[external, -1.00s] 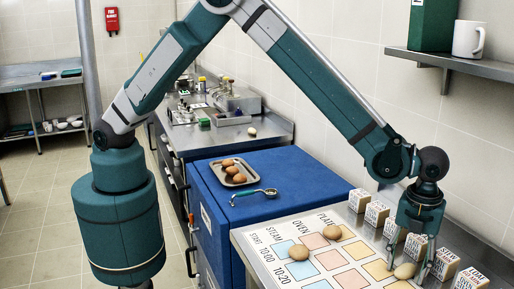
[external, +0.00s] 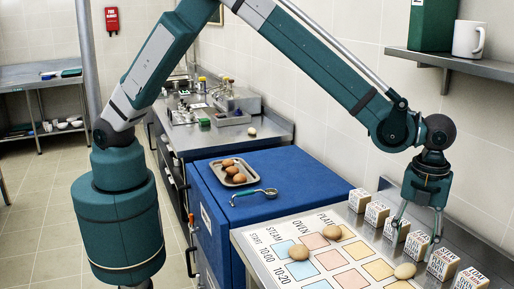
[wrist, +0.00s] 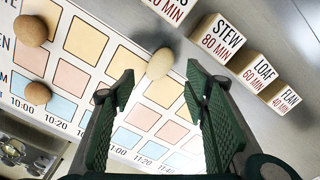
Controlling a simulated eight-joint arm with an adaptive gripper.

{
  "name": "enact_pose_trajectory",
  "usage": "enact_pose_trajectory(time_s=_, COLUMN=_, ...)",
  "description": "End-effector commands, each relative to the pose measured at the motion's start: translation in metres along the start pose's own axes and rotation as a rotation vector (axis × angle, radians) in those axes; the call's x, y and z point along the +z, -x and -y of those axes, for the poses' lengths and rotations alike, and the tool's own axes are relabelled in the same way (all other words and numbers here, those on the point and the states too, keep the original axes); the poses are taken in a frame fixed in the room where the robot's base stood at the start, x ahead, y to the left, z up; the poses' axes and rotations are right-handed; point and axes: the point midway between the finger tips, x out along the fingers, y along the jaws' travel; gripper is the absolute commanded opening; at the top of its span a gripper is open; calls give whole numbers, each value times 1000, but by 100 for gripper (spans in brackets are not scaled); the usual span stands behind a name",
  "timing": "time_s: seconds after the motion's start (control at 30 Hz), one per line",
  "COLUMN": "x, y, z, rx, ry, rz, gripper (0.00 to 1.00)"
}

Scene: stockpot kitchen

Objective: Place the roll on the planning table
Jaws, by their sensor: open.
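A pale tan roll (external: 405,271) lies on the planning table's printed sheet (external: 268,262), by the outer edge of the yellow PLATE squares. In the wrist view the roll (wrist: 160,63) shows just beyond the fingertips, beside a yellow square. My gripper (external: 417,232) is open and empty, above the roll and apart from it. Its two green fingers (wrist: 160,84) stand wide in the wrist view.
Labelled cubes, including STEW (wrist: 216,37), LOAF (wrist: 255,70) and FLAN (wrist: 279,94), line the wall side, close to my gripper. A tray (external: 241,183) with several brown rolls and a scoop (external: 254,193) sit on the blue unit. A shelf (external: 450,62) juts from the wall.

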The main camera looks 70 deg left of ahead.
Motion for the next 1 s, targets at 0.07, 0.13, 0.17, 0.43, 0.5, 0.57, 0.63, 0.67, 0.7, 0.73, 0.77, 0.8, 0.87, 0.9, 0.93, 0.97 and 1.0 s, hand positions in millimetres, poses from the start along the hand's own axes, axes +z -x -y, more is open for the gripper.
enact_pose_trajectory(time_s=0.07, x=0, y=13, z=0, rx=0, ry=0, rz=0, gripper=46)
enact_pose_trajectory(time_s=0.13, x=0, y=23, z=0, rx=0, ry=0, rz=0, gripper=46)
enact_pose_trajectory(time_s=0.17, x=0, y=26, z=0, rx=0, ry=0, rz=0, gripper=46)
enact_pose_trajectory(time_s=0.43, x=0, y=45, z=0, rx=0, ry=0, rz=0, gripper=46)
enact_pose_trajectory(time_s=0.5, x=0, y=46, z=0, rx=0, ry=0, rz=0, gripper=46)
enact_pose_trajectory(time_s=0.57, x=0, y=46, z=0, rx=0, ry=0, rz=0, gripper=46)
enact_pose_trajectory(time_s=0.63, x=0, y=46, z=0, rx=0, ry=0, rz=0, gripper=46)
enact_pose_trajectory(time_s=0.67, x=0, y=46, z=0, rx=0, ry=0, rz=0, gripper=46)
enact_pose_trajectory(time_s=0.7, x=0, y=46, z=0, rx=0, ry=0, rz=0, gripper=46)
enact_pose_trajectory(time_s=0.73, x=0, y=46, z=0, rx=0, ry=0, rz=0, gripper=46)
enact_pose_trajectory(time_s=0.77, x=0, y=46, z=0, rx=0, ry=0, rz=0, gripper=46)
enact_pose_trajectory(time_s=0.8, x=0, y=46, z=0, rx=0, ry=0, rz=0, gripper=46)
enact_pose_trajectory(time_s=0.87, x=0, y=46, z=0, rx=0, ry=0, rz=0, gripper=46)
enact_pose_trajectory(time_s=0.9, x=0, y=46, z=0, rx=0, ry=0, rz=0, gripper=46)
enact_pose_trajectory(time_s=0.93, x=0, y=46, z=0, rx=0, ry=0, rz=0, gripper=46)
enact_pose_trajectory(time_s=0.97, x=0, y=46, z=0, rx=0, ry=0, rz=0, gripper=46)
enact_pose_trajectory(time_s=1.0, x=0, y=46, z=0, rx=0, ry=0, rz=0, gripper=46)
